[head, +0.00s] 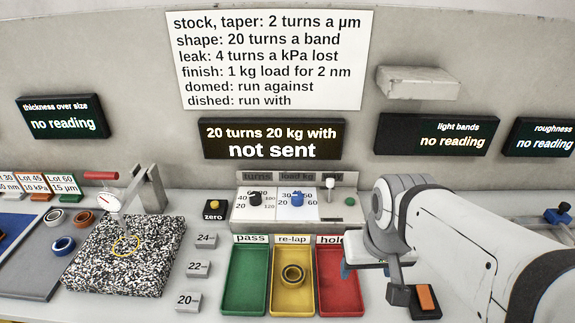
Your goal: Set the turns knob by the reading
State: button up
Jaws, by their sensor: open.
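The turns knob (254,199) is black and sits on a white dial on the panel behind the trays. The blue load knob (297,199) is beside it on the right. The display (272,139) above reads "20 turns 20 kg with" and "not sent". The thickness display (65,116), the light bands display (437,134) and the roughness display (541,137) each show "no reading". My gripper (366,267) is open at the right, near the red tray, apart from the knobs. It seems empty.
A ring (293,285) lies in the yellow re-lap tray (293,306), between the green pass tray (244,280) and red hold tray (338,290). A dial gauge (108,202) stands over a speckled plate (135,270) at left. A wall sign (268,60) lists turn rules.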

aim_at(255, 199)
jog(key=k, duration=1.3)
jog(key=u, duration=0.6)
jog(key=i, duration=1.65)
jog(key=z, duration=0.3)
